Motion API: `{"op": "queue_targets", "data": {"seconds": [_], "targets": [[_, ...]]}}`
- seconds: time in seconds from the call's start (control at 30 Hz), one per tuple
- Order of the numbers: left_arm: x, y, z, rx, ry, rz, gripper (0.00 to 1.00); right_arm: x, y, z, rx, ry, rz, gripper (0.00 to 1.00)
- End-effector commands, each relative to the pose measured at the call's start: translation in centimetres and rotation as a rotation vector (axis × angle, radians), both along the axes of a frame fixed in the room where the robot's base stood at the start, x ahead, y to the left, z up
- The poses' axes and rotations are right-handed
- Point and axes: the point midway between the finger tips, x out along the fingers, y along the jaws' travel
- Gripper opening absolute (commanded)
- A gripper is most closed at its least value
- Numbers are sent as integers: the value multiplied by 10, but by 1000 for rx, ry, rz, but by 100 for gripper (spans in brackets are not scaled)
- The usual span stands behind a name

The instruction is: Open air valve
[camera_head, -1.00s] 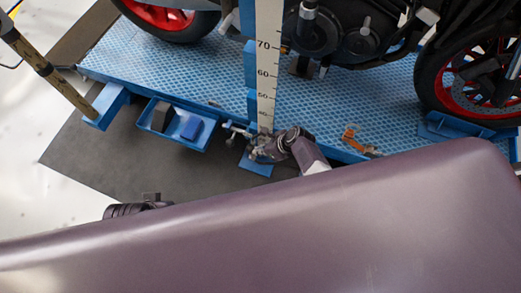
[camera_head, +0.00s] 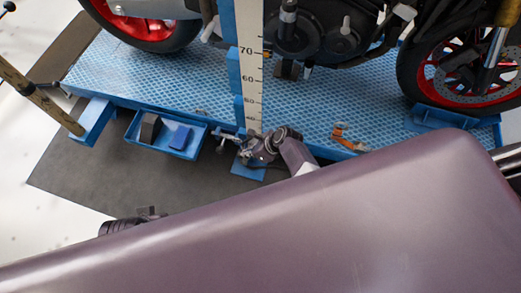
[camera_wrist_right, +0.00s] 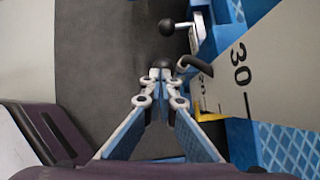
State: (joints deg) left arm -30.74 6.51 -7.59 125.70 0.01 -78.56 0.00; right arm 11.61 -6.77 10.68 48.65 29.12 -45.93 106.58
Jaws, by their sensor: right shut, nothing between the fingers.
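A small metal valve lever with a black ball knob (camera_wrist_right: 167,27) shows at the top of the right wrist view, beside the blue frame. A second dark round knob (camera_wrist_right: 166,64) sits just beyond my right fingertips; I cannot tell whether they touch it. A bent black handle (camera_wrist_right: 190,65) lies just right of the tips. My right gripper (camera_wrist_right: 160,74) is shut, with its tips together and empty. In the head view my right gripper (camera_head: 247,150) is at the lift's edge below the ruler, hiding part of the valve fittings. My left gripper's fingers do not show.
A white ruler post (camera_head: 249,75) stands right beside my right gripper. The blue lift platform (camera_head: 320,110) carries a motorcycle (camera_head: 325,35). A blue tray (camera_head: 190,152) with small blocks is to the left. An orange item (camera_head: 345,137) lies to the right. Dark mat is open below.

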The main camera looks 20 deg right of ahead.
Motion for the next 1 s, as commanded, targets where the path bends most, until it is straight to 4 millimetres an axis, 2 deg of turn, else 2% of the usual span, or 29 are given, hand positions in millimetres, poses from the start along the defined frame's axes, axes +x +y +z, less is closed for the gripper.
{"op": "queue_targets", "data": {"seconds": [0.27,0.7,1.0], "targets": [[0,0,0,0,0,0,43,-15,-18,23,-8,5,-1,0],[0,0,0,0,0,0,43,-37,-46,70,-13,9,-4,0],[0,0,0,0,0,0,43,-44,-54,85,-14,11,-4,0]]}}
